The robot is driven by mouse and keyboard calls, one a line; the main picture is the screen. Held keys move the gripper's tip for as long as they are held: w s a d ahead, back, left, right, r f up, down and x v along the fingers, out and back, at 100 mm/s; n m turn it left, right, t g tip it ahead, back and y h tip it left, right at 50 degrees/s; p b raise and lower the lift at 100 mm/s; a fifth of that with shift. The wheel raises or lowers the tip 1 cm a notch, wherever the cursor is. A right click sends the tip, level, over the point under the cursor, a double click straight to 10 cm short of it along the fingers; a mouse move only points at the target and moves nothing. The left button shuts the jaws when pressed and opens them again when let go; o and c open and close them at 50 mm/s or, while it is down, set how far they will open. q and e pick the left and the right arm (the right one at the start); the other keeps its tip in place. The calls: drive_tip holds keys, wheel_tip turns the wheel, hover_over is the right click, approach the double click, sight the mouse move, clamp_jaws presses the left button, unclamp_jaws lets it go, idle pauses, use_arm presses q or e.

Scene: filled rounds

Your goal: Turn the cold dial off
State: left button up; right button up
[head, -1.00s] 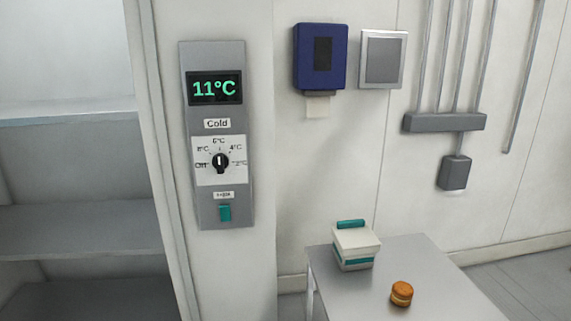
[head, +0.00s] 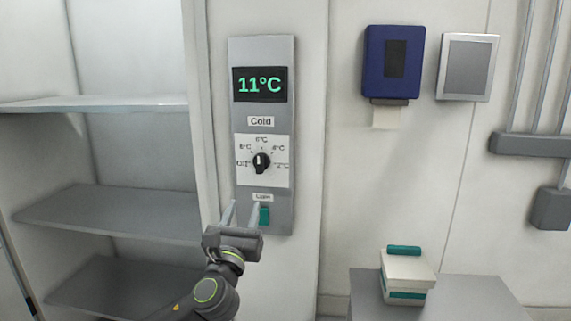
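The cold dial (head: 261,162) is a black knob with a white pointer on a white scale plate, under the label "Cold". Its pointer stands upright, toward the 6°C mark at the top. The grey control panel (head: 282,210) carries it, with a display (head: 259,85) reading 11°C in green. A teal switch (head: 264,216) sits below the dial. My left gripper (head: 242,207) is in front of the panel's lower part, below and left of the dial. Its two fingers are apart, pointing up, with nothing between them. My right gripper is not in view.
Grey shelves (head: 110,212) stand open at the left. A blue paper dispenser (head: 393,62) and a grey framed plate (head: 467,67) hang on the wall to the right. A metal table (head: 465,300) with a white and teal box (head: 408,270) stands at lower right.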

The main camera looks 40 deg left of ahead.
sight(258, 160)
use_arm(q)
drive_tip(key=p+x, duration=0.3)
drive_tip(key=x, duration=1.4)
drive_tip(key=shift+a+f+p, duration=0.1)
drive_tip(key=shift+a+p, duration=0.05)
drive_tip(key=shift+p, duration=0.25)
drive_tip(key=shift+s+f, duration=0.1)
clamp_jaws()
